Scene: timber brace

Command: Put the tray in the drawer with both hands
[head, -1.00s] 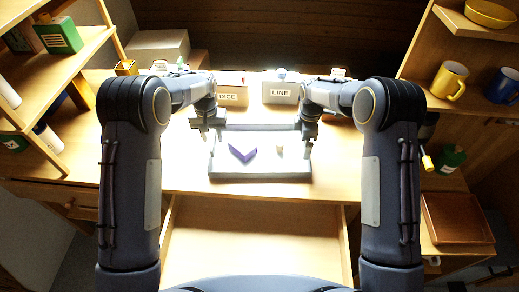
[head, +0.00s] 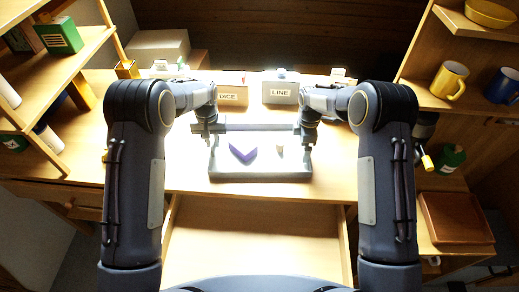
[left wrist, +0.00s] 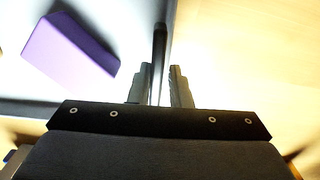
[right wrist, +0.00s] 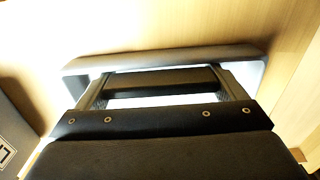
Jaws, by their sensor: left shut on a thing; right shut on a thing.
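The grey tray (head: 260,176) lies on the desk top behind the open drawer (head: 255,240). It holds a purple angled block (head: 243,153) and a small beige piece (head: 279,149). My left gripper (head: 209,132) is shut on the tray's left side; the left wrist view shows its fingers (left wrist: 160,88) on either side of the thin dark edge, with the purple block (left wrist: 70,50) beside it. My right gripper (head: 309,132) is shut on the tray's right side; in the right wrist view its widely spaced fingers (right wrist: 165,88) flank a dark bar. The drawer's visible floor is bare.
Boxes marked DICE (head: 230,97) and LINE (head: 280,92) stand behind the tray. Shelves flank the desk, with a green box (head: 58,36) at left and a yellow mug (head: 449,80) at right. A brown box (head: 456,218) sits at lower right.

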